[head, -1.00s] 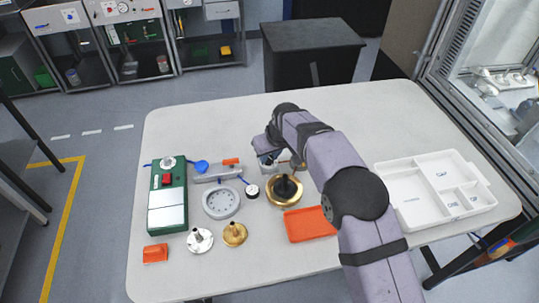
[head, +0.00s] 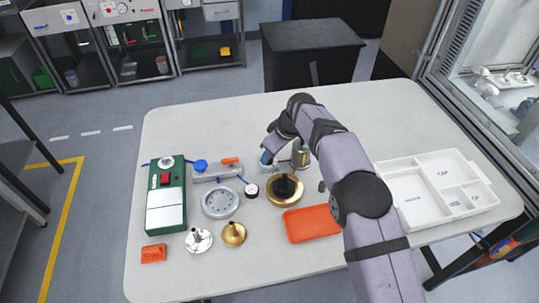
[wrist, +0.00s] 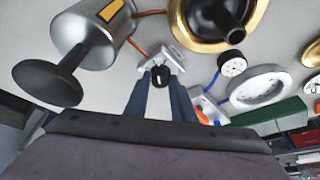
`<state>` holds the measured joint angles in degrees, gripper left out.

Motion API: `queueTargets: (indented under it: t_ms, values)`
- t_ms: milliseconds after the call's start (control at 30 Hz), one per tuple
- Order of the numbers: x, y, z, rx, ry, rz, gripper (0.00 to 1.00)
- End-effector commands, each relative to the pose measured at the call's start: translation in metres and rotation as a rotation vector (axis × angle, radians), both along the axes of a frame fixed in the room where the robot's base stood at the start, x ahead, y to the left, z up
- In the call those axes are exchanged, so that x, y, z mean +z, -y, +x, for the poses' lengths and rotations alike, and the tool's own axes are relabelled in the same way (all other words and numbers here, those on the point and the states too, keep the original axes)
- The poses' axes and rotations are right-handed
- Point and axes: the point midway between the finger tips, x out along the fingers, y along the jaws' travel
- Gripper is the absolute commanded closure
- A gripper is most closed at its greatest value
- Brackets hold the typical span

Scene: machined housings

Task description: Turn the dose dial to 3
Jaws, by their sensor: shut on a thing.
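The dose dial, a small black knob (wrist: 160,76), sits on a light grey block (wrist: 174,56) in the wrist view. My gripper (wrist: 160,84) has its two blue fingers closed on either side of this knob. In the head view my gripper (head: 267,157) is at the middle of the table, beside the silver cylinder, and the dial is hidden behind it. The numbers and pointer are too small to read, so I cannot tell the setting.
A silver cylinder (wrist: 98,32) with a black disc-ended stem stands close beside my gripper. A brass dish with a black post (head: 285,190) is just in front. Grey ring (head: 220,202), green box (head: 166,205), orange tray (head: 311,223) and white divided tray (head: 412,222) surround. The table's back is clear.

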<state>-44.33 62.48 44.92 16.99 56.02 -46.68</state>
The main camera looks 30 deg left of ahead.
Motion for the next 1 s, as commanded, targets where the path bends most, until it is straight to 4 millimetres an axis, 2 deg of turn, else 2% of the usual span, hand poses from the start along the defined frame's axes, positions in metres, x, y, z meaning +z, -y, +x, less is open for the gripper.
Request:
queueTargets:
  t_ms: [400, 1000]
  values:
    - [0.0022, -0.0003, 0.0017, 0.202, 0.002, 0.002, 1.0]
    - [0.0014, -0.0006, 0.002, 0.251, 0.003, 0.002, 1.0]
